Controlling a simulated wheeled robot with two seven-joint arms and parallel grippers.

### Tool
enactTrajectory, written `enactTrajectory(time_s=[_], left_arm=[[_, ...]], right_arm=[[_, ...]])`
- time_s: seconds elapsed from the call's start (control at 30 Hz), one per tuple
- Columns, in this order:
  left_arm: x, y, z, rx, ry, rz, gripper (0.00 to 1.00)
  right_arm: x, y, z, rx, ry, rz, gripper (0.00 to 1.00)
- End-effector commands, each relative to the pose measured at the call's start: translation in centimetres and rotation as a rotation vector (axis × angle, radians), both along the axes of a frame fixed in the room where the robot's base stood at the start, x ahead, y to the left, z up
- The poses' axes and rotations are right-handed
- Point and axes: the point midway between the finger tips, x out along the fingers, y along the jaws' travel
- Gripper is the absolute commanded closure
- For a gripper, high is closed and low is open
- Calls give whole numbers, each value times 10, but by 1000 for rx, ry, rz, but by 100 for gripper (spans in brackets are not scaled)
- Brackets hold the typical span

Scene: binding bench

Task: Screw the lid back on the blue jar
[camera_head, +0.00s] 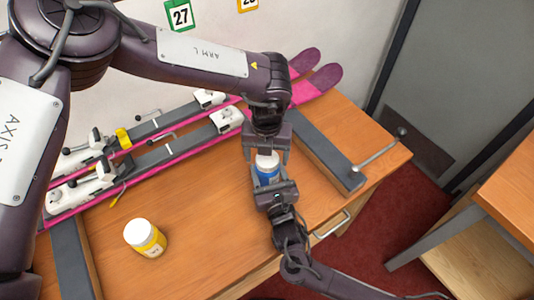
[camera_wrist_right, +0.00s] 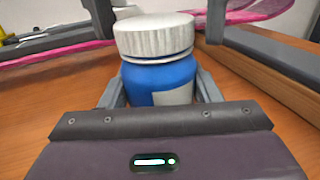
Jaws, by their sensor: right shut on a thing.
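The blue jar (camera_head: 267,177) stands upright on the bench near the front edge, with a pale label. It also shows close up in the right wrist view (camera_wrist_right: 160,80). The white ribbed lid (camera_wrist_right: 153,35) sits on top of the jar; whether it is threaded tight cannot be told. My right gripper (camera_head: 272,187) is shut on the jar's body from the front, with a finger on each side. My left gripper (camera_head: 267,153) points down directly over the lid. Its fingers are spread apart, and none shows against the lid in the right wrist view.
A yellow jar with a white lid (camera_head: 146,238) stands at the front left. Pink skis (camera_head: 180,143) with bindings lie across the back of the bench. A grey-topped wooden rail (camera_head: 325,150) with a metal handle is close right of the jar. Bare wood lies between the jars.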

Motion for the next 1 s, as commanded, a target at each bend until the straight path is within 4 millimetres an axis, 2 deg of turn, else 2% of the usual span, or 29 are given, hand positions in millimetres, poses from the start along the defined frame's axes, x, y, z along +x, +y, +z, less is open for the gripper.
enactTrajectory(time_s=[0.37,0.47,0.8,1.0], left_arm=[[1,-1,5,-2,-2,1,20],[1,-1,17,-2,-4,1,20],[1,0,88,-2,-3,2,20],[1,-1,113,-1,-1,0,20]], right_arm=[[0,0,0,0,0,0,100],[0,0,0,0,0,0,100],[0,0,0,0,0,1,100],[0,0,0,0,0,1,100]])
